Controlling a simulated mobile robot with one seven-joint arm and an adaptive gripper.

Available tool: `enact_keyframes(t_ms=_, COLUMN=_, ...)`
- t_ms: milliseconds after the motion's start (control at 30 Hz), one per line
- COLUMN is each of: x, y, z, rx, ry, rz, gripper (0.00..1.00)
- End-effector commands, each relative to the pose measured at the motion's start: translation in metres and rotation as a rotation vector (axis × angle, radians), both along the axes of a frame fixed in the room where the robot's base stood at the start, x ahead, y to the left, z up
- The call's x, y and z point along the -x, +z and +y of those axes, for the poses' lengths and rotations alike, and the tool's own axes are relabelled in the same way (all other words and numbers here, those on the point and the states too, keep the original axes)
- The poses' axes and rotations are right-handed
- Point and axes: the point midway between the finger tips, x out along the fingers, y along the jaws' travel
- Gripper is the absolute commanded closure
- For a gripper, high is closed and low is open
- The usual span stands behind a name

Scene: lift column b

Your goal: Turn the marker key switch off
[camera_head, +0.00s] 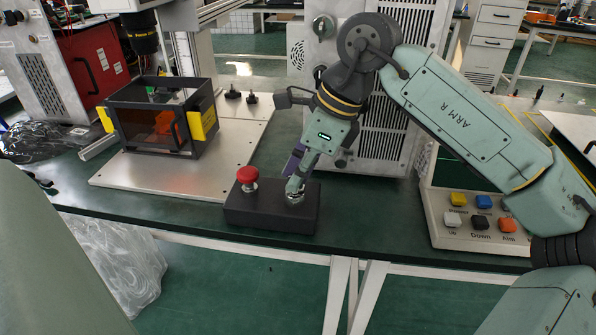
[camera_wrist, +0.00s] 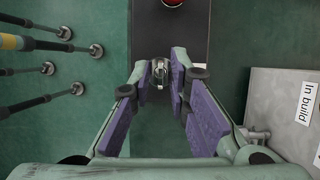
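A black control box (camera_head: 245,212) lies near the table's front edge, with a red mushroom button (camera_head: 247,176) at its left end. The key switch (camera_head: 295,198) is a small silver part at the box's right end; in the wrist view the key switch (camera_wrist: 160,73) shows upright between my fingertips. My gripper (camera_head: 296,183) reaches down to it from above. In the wrist view my gripper (camera_wrist: 161,76) has its purple-padded fingers apart, one on each side of the key. Small gaps seem to remain beside the key. The key's turned position is too small to tell.
A dark frame with yellow clips (camera_head: 160,118) stands on a metal plate at left. A panel with several coloured buttons (camera_head: 482,220) stands at right. A vented white cabinet (camera_head: 385,130) is close behind my gripper. The table's front edge is just before the box.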

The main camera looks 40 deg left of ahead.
Motion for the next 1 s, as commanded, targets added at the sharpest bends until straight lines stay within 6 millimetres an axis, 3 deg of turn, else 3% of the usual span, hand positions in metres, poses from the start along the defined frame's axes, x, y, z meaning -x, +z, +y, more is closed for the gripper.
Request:
enact_keyframes(t_ms=467, x=-0.002, y=0.006, z=-0.002, rx=-0.002, ry=-0.003, rz=-0.001, gripper=0.75)
enact_keyframes(t_ms=1000, x=-0.022, y=0.098, z=-0.034, rx=-0.002, ry=-0.004, rz=-0.002, gripper=0.75)
